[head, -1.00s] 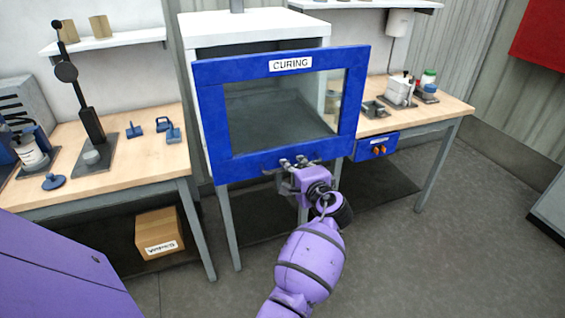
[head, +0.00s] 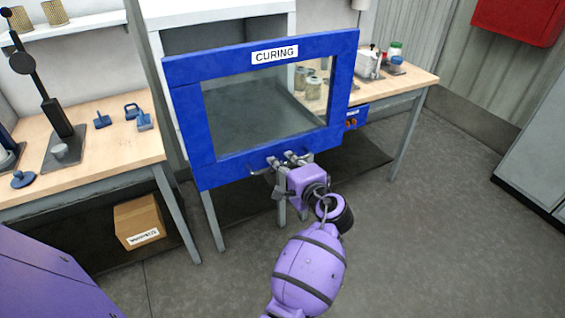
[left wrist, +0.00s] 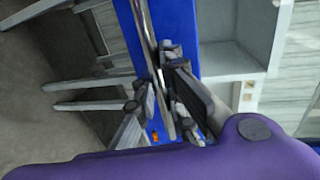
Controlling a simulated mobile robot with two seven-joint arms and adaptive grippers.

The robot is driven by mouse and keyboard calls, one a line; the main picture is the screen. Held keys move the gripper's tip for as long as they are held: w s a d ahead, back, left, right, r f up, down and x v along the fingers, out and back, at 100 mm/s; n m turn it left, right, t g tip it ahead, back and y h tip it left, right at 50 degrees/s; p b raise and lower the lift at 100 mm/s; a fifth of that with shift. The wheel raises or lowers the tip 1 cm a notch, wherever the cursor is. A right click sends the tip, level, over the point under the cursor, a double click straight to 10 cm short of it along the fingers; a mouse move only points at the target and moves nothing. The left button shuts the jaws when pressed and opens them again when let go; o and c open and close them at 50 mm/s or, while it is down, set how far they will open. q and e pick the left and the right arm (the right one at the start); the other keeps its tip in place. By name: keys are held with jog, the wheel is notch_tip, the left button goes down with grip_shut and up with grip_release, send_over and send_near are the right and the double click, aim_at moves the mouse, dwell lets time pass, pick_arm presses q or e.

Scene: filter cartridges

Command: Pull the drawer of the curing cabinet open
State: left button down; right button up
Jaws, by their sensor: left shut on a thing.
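The drawer of the curing cabinet has a blue front (head: 190,135) with a window and a CURING label (head: 275,54). The front stands out from the white cabinet body (head: 215,12), so the drawer is partly open. A metal bar handle (head: 256,171) runs along its lower edge; it also shows in the left wrist view (left wrist: 145,28). My left gripper (head: 289,160) is shut on this handle, with fingers on both sides of the bar in the left wrist view (left wrist: 160,95). The fingers hide part of the handle. My right gripper is out of view.
Wooden benches stand to the left (head: 90,160) and right (head: 412,80), holding tools and containers. Jars (head: 314,85) show through the window. A cardboard box (head: 138,220) sits under the left bench. The floor in front and to the right is clear.

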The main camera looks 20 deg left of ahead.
pick_arm(q)
jog(key=c, duration=1.8)
grip_release()
jog(key=shift+d, duration=0.1)
jog(key=shift+s+d, duration=0.2)
jog(key=v, duration=1.1)
jog(key=shift+s, duration=0.2)
